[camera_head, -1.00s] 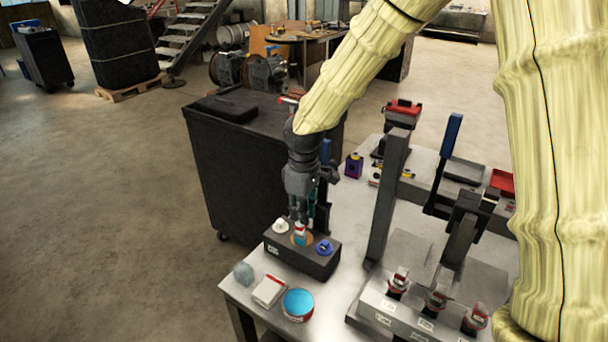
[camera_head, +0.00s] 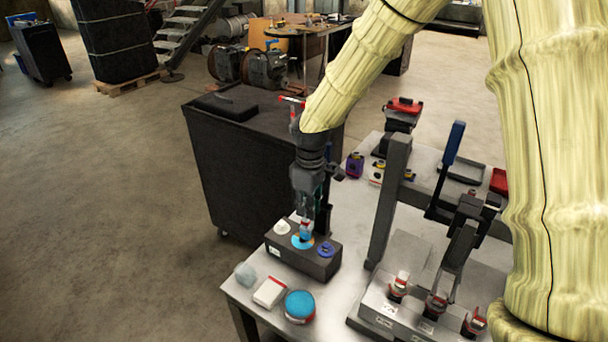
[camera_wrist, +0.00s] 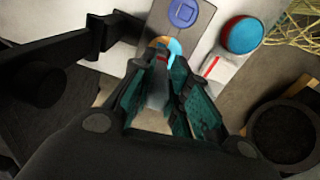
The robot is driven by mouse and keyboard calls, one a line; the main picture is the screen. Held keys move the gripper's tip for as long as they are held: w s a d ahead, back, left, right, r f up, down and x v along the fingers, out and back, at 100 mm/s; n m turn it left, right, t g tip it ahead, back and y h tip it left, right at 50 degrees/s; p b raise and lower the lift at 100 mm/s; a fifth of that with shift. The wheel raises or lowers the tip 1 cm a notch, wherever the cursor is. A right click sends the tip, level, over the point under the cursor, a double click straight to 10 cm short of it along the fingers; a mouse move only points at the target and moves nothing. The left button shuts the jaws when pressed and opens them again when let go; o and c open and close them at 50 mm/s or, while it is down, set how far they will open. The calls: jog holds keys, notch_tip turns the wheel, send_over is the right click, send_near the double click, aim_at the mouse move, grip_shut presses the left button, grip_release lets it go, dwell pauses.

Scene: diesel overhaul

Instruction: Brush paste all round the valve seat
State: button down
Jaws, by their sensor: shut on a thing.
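The dark block (camera_head: 318,266) stands on the bench with the valve seat (camera_head: 296,242) in its top middle. The seat shows light blue paste over part of its ring; in the wrist view the seat (camera_wrist: 176,46) is light blue on the right and orange on the left. My gripper (camera_head: 306,218) is upright above the seat, shut on a brush (camera_head: 305,231) with a red and white part. The brush's lower end is at the seat; its exact contact is hidden. The round tin with blue paste (camera_head: 300,305) stands in front of the block and also shows in the wrist view (camera_wrist: 242,34).
A white part (camera_head: 282,227) and a blue part (camera_head: 326,249) flank the seat on the block. A white and red box (camera_head: 270,292) and a pale lump (camera_head: 245,273) lie near the bench edge. A grey post (camera_head: 388,205) and lever fixture stand right.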

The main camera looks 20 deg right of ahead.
jog(key=shift+w, duration=0.25)
jog(key=shift+r, duration=0.1)
jog(key=shift+s+a+r+p, duration=0.1)
jog(key=shift+s+p, duration=0.3)
jog(key=shift+p, duration=0.1)
jog(key=shift+w, duration=0.5)
jog(key=shift+r+p, duration=0.65)
jog(key=shift+r, duration=0.25)
jog(key=shift+s+r+p, duration=0.2)
jog(key=shift+r+p, duration=0.2)
jog(key=shift+r, duration=0.1)
jog(key=shift+w+r+p, duration=0.15)
jog(key=shift+r+p, duration=1.85)
jog(key=shift+r, duration=0.45)
